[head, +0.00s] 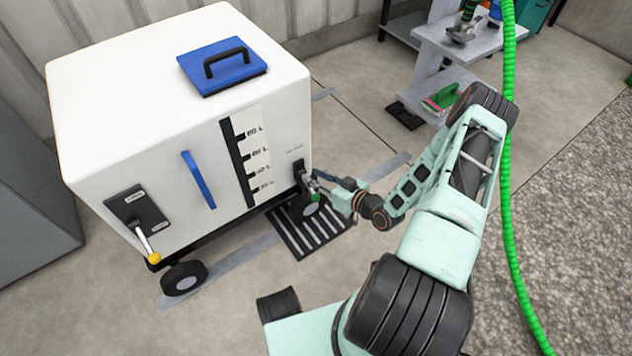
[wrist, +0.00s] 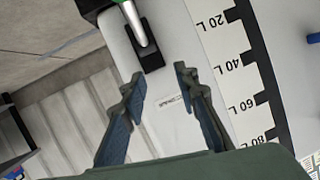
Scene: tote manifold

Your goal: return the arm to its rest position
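My arm (head: 450,215) reaches out from the lower right towards the right side of the white tote's front face. My gripper (head: 314,184) is beside a small tap fitting (head: 299,172) low on that face; in the head view its fingers are small and partly overlap the fitting. In the wrist view my gripper (wrist: 160,85) has its two fingers apart with nothing between them. The fitting's metal spout or lever (wrist: 140,28) with a green end lies beyond the fingertips. Whether a finger touches it I cannot tell.
The white wheeled tote (head: 95,85) has a blue lid (head: 225,75), a level scale (head: 245,155) and a yellow-knobbed lever (head: 145,240). A floor drain grate (head: 300,235) lies below the gripper. A green hose (head: 507,180) hangs right of my arm. A shelf cart (head: 470,45) stands behind.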

